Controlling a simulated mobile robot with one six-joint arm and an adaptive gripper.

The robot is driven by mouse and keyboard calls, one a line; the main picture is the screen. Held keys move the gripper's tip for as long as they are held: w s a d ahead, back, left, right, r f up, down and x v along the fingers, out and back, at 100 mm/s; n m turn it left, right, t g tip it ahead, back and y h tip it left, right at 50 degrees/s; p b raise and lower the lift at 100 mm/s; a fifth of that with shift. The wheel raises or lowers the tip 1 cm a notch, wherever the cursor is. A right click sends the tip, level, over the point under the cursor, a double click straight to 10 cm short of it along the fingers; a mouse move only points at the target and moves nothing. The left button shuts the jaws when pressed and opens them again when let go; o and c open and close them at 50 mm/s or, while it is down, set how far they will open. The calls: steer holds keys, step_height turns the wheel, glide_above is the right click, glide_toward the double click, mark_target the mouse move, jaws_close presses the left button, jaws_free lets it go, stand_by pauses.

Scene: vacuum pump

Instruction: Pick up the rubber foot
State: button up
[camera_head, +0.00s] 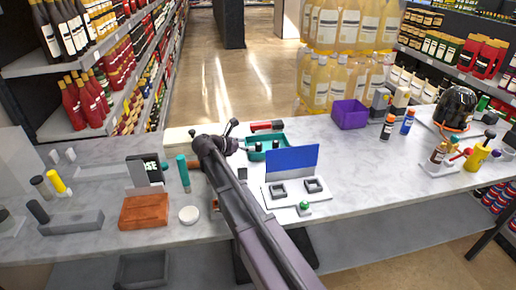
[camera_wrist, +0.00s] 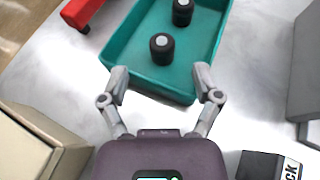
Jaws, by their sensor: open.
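Two black rubber feet with pale round tops stand in a teal tray (camera_wrist: 121,47). The nearer rubber foot (camera_wrist: 162,49) is near the tray's middle, and the farther rubber foot (camera_wrist: 182,12) is up and to the right of it. My gripper (camera_wrist: 162,84) is open and empty. In the wrist view its fingers spread at the near edge of the tray, with the nearer foot ahead of the gap between them. In the head view the tray (camera_head: 285,155) lies just right of my gripper (camera_head: 230,128), and the feet look small there.
A red-handled tool (camera_head: 267,125) lies behind the tray. A blue panel (camera_head: 292,158) stands in front of it. A beige box (camera_wrist: 30,145) is at the wrist view's lower left, and a dark block (camera_wrist: 262,165) at lower right. A purple bin (camera_head: 350,114) stands farther right.

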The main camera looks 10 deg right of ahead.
mark_target(256, 145)
steer(key=b+x, duration=0.1)
steer(key=x, duration=0.2)
steer(key=shift+d+f, duration=0.2)
steer(key=shift+f, duration=0.1)
steer(key=shift+b+x, duration=0.5)
steer(key=shift+x, duration=0.25)
steer(key=shift+r, duration=0.1)
jaws_close()
